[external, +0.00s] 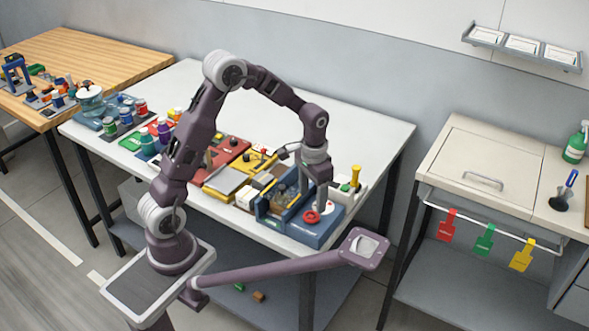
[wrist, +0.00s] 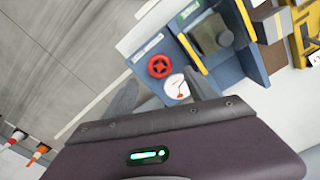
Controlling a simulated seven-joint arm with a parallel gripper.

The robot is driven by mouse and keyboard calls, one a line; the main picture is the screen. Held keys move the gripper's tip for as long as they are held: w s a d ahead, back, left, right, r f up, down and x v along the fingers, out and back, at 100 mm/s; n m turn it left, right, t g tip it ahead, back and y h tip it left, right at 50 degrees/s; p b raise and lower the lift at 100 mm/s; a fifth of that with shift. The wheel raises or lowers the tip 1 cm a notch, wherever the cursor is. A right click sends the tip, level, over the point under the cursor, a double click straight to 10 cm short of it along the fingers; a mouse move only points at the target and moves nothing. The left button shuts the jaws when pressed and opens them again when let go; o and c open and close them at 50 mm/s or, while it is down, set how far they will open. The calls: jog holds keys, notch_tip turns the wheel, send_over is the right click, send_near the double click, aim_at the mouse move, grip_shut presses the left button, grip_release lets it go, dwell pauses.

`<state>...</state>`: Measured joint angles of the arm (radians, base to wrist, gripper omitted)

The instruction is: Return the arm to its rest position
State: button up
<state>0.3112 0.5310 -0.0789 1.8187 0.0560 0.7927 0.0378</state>
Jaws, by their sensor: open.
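My arm rises from its base at the left of the external view and bends over the white table. My gripper (external: 318,200) points down above the blue dock-door unit (external: 318,238) near the table's front right. In the wrist view my gripper (wrist: 160,98) has its two fingers spread apart with nothing between them. A red handwheel (wrist: 159,66) and a round white gauge (wrist: 176,86) on the blue unit lie just beyond the fingertips. The handwheel also shows in the external view (external: 312,217). I cannot tell whether a finger touches the unit.
Red and yellow units (external: 228,150) and several jars (external: 140,107) crowd the white table (external: 360,130) left of the gripper. The table's back right is clear. A purple bar with a grey-topped end plate (external: 364,248) extends in front. A cabinet (external: 480,165) with hanging tags stands right.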

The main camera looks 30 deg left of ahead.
jog(key=shift+r, duration=0.5)
jog(key=shift+s+a+r, duration=0.1)
jog(key=shift+a+r, duration=0.1)
jog(key=shift+r, duration=0.1)
jog(key=s+a+r+n+t, duration=0.1)
jog(key=s+a+r, duration=0.25)
jog(key=r, duration=0.35)
jog(key=s+a+r+n+t, duration=0.2)
jog(key=s+a+r, duration=0.1)
jog(key=s, duration=0.5)
jog(key=s+a+r+n+t, duration=0.2)
jog(key=s+a+r, duration=0.1)
jog(key=s+a, duration=0.3)
jog(key=shift+s+a+r+t, duration=0.2)
jog(key=shift+s+a+t, duration=0.1)
jog(key=shift+s, duration=0.65)
